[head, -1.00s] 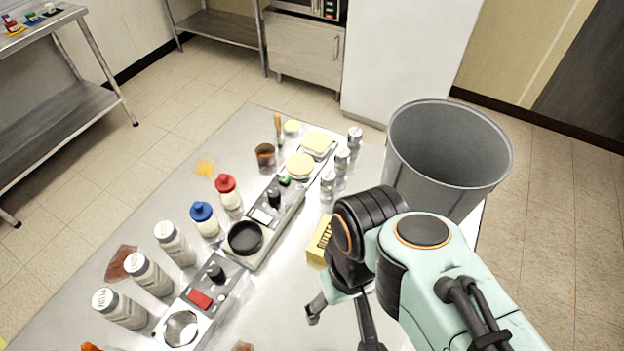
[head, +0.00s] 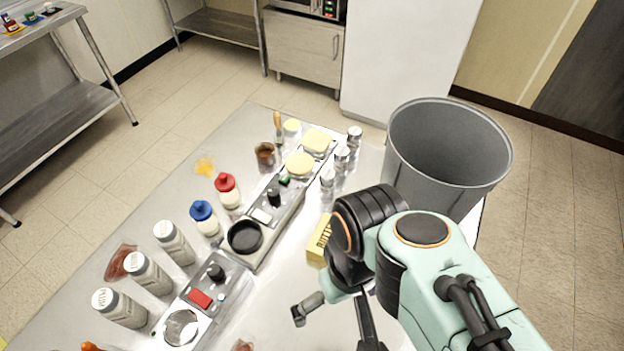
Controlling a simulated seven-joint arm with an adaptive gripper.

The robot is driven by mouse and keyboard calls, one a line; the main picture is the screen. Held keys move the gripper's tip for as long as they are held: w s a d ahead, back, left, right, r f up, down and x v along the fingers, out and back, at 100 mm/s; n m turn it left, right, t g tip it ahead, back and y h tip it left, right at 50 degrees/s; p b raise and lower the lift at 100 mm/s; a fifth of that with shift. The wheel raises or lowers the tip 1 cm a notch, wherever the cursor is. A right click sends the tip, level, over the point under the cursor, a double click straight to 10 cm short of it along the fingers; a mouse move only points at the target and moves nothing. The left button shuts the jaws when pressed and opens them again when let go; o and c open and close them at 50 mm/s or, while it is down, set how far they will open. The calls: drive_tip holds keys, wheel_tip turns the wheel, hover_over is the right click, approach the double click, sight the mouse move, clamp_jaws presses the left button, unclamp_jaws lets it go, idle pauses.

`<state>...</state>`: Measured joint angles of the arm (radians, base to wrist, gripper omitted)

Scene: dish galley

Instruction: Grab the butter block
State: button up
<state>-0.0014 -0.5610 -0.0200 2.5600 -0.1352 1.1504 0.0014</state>
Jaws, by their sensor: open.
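The butter block (head: 318,243) is a yellow block with dark lettering. It lies on the steel table (head: 268,308) in the middle of the head view, right of the black pan. My arm hides its right part. My gripper (head: 331,325) is open, with its fingers spread in front of the block, on the near side. I see nothing between the fingers. The gap between the gripper and the block cannot be judged exactly.
A large grey bin (head: 440,150) stands behind my arm on the right. Bottles with red (head: 227,189) and blue (head: 204,216) caps stand farther left.

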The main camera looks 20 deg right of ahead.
drive_tip(key=m, duration=1)
hover_over(327, 235)
drive_tip(key=shift+h, duration=0.4)
wheel_tip(327, 235, down, 17)
drive_tip(key=shift+w+r, duration=0.1)
drive_tip(key=shift+r, duration=0.05)
wheel_tip(327, 235, down, 6)
drive_tip(key=shift+d+f, duration=0.1)
drive_tip(key=shift+f, duration=0.15)
drive_tip(key=c, duration=1.3)
